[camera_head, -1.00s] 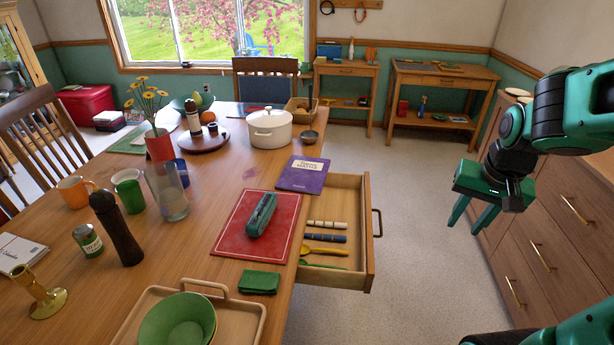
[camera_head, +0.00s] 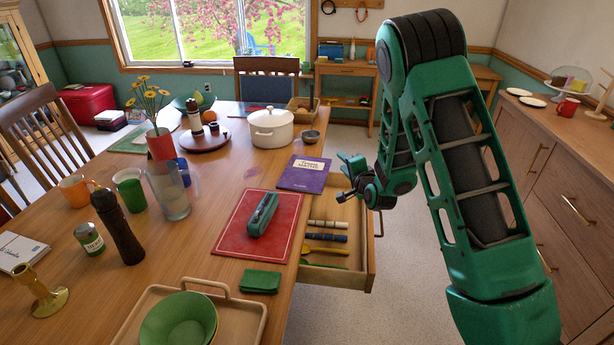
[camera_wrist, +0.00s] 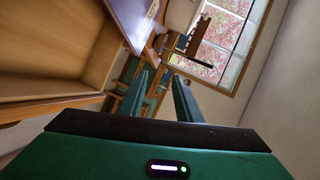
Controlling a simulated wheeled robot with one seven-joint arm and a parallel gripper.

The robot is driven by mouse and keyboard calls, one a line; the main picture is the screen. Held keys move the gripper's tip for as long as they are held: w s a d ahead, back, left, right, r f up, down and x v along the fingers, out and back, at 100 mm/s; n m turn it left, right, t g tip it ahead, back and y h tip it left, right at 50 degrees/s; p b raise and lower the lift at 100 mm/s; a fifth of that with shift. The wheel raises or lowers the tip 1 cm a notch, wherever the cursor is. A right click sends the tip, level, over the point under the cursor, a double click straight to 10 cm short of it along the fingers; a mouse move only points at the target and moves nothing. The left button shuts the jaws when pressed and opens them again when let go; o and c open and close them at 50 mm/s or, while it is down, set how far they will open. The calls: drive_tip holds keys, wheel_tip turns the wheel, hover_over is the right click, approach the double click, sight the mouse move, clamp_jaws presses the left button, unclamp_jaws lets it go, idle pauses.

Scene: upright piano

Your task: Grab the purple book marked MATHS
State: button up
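The purple book (camera_head: 303,176) with pale lettering on its cover lies flat at the right edge of the table, beside the open drawer. My gripper (camera_head: 348,170) is just right of the book, near the far end of the drawer, apart from the book. In the wrist view its two green fingers (camera_wrist: 162,78) stand apart with nothing between them, so it is open. A purple surface, seemingly the book (camera_wrist: 132,18), shows at the top of the wrist view. My arm hides part of the drawer's right side.
The open drawer (camera_head: 366,255) holds rolled items and a yellow spoon (camera_head: 326,251). A red mat (camera_head: 232,240) with a teal case (camera_head: 263,214) lies nearer than the book. A white pot (camera_head: 270,129) and a small bowl (camera_head: 310,137) stand beyond it.

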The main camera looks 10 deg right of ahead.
drive_tip(key=a+f+m+t, duration=0.1)
drive_tip(key=a+f, duration=0.1)
drive_tip(key=a, duration=0.1)
drive_tip(key=m+t, duration=0.1)
approach(327, 174)
drive_tip(key=w+f, duration=0.1)
drive_tip(key=w, duration=0.3)
drive_tip(key=shift+w+a, duration=0.15)
drive_tip(key=shift+w, duration=0.85)
drive_tip(key=shift+w+a, duration=0.2)
drive_tip(key=shift+w, duration=0.8)
drive_tip(key=shift+w+a, duration=0.15)
drive_tip(key=shift+w, duration=0.9)
clamp_jaws()
